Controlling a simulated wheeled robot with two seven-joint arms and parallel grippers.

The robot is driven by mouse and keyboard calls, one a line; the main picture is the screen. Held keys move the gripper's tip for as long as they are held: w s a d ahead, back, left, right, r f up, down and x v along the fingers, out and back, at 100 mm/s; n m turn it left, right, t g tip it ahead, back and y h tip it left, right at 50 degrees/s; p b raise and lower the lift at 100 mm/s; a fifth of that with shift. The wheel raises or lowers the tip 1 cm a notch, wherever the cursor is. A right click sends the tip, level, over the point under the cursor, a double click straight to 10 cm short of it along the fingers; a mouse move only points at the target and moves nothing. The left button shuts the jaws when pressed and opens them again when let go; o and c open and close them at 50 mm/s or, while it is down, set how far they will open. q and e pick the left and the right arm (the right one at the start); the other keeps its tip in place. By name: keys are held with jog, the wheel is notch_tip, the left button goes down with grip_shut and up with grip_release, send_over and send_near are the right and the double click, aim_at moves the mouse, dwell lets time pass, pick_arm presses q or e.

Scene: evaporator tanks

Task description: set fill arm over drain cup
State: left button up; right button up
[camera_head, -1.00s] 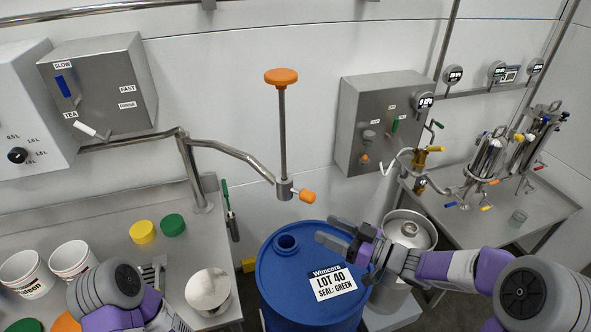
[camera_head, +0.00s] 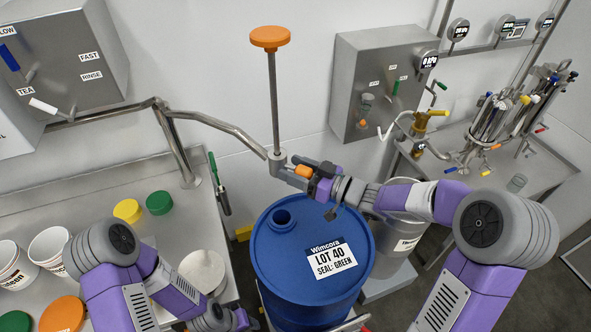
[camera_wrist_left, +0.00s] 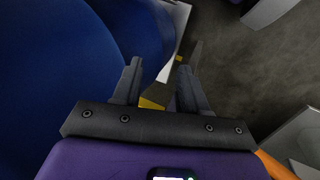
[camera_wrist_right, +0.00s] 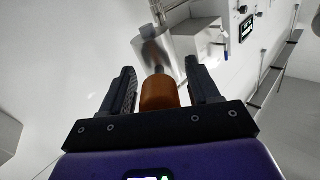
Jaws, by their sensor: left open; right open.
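The fill arm (camera_head: 225,127) is a bent steel pipe from the left wall that ends in a metal hub (camera_head: 277,160). A vertical rod with an orange knob (camera_head: 270,37) rises from the hub. An orange side handle (camera_head: 303,171) sticks out to the right and shows between my right fingers in the right wrist view (camera_wrist_right: 160,93). My right gripper (camera_head: 300,176) is open around that handle, with gaps on both sides. My left gripper (camera_wrist_left: 160,85) is open and empty beside the blue drum, low down. I cannot make out a drain cup for certain.
The blue drum (camera_head: 275,262) with an open bung hole stands below the fill arm's hub. A steel pot (camera_head: 398,215) stands behind it.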

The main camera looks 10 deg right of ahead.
jog(key=shift+c, duration=0.4)
grip_shut()
jog(key=shift+a, duration=0.15)
